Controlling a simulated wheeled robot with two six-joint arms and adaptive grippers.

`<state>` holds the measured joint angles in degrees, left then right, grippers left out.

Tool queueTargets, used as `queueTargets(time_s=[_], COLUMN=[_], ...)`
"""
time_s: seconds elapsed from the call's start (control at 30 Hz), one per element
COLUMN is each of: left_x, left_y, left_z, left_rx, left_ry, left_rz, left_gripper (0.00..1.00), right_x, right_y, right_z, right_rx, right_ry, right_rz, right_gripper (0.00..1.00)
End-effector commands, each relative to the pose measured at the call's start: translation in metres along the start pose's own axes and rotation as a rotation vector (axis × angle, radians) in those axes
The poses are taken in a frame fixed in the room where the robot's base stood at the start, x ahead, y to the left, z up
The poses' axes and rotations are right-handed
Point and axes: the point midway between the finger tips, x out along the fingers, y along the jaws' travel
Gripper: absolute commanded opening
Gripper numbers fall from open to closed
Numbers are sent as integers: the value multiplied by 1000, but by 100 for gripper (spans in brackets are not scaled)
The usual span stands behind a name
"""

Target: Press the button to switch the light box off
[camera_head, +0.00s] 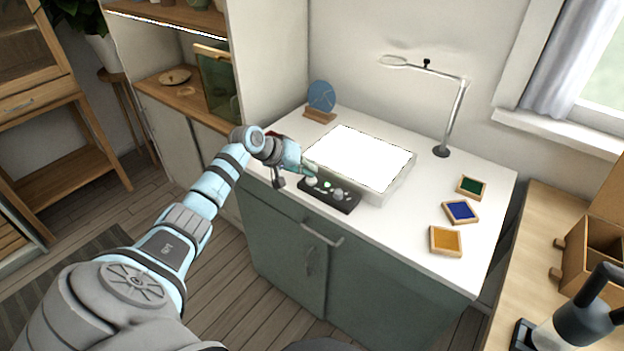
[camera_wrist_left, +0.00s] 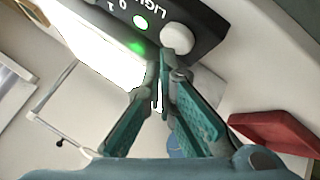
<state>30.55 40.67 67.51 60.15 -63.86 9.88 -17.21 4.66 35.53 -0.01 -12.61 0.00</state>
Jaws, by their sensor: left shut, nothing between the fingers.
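The light box (camera_head: 360,158) is on the white-topped cabinet, and its panel glows bright white. A black control panel (camera_head: 343,206) lies in front of it. In the left wrist view the panel (camera_wrist_left: 205,22) carries the word LIGHT, the marks 0 and 1, and a lit green-rimmed lamp (camera_wrist_left: 140,22). A pale round button (camera_wrist_left: 178,38) sits beside the lamp. My left gripper (camera_head: 312,172) is shut and empty, with its fingertips (camera_wrist_left: 163,58) close to this button. I cannot tell whether they touch it. My right gripper is not in view.
A blue disc on a wooden stand (camera_head: 320,97) and a dark red object (camera_wrist_left: 275,130) are near the left gripper. Green (camera_head: 471,187), blue (camera_head: 460,211) and orange (camera_head: 445,241) pads lie to the right.

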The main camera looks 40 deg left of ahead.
Motion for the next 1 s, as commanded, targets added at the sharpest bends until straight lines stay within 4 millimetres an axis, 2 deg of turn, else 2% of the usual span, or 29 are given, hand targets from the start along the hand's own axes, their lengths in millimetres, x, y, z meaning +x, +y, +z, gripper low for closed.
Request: queueTargets(time_s=[1.0], left_x=[6], left_y=[-4], left_z=[5], left_rx=[0], left_ry=[-1], left_rz=[0], left_gripper=[0], right_x=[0], right_y=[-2], right_z=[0], right_rx=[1], right_ry=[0], right_rz=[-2], right_gripper=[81])
